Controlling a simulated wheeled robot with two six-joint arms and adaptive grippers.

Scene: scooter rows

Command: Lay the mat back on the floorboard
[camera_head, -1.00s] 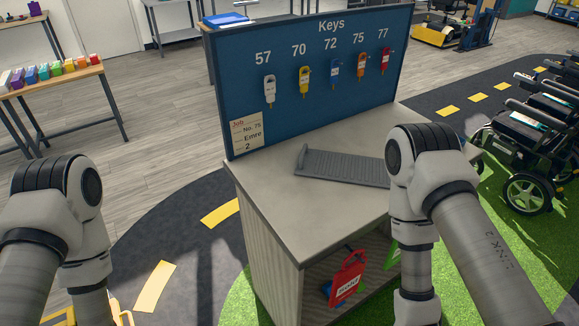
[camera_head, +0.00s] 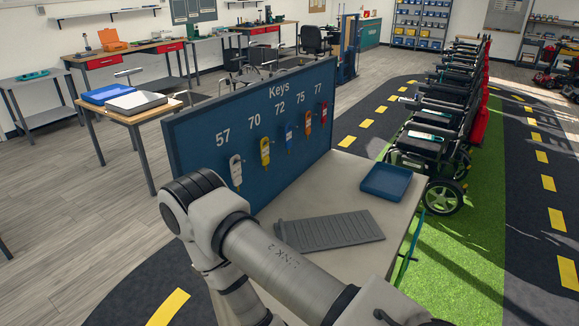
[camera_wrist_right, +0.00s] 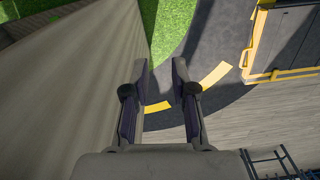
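The grey ridged mat (camera_head: 330,230) lies on the pale top of the key counter (camera_head: 340,189) in the head view, with one edge turned up at its left end. My right arm crosses in front of the counter and hides part of it. My right gripper (camera_wrist_right: 160,70) shows in the right wrist view, its two fingers apart with nothing between them. Dark floor and a yellow stripe show beyond the fingers. My left gripper is out of view. I cannot make out a floorboard in these frames.
A blue tray (camera_head: 387,182) sits on the counter beyond the mat. The key board (camera_head: 205,132) with several hanging keys stands along the counter's back edge. A yellow-edged dark object (camera_wrist_right: 285,40) shows in the right wrist view.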

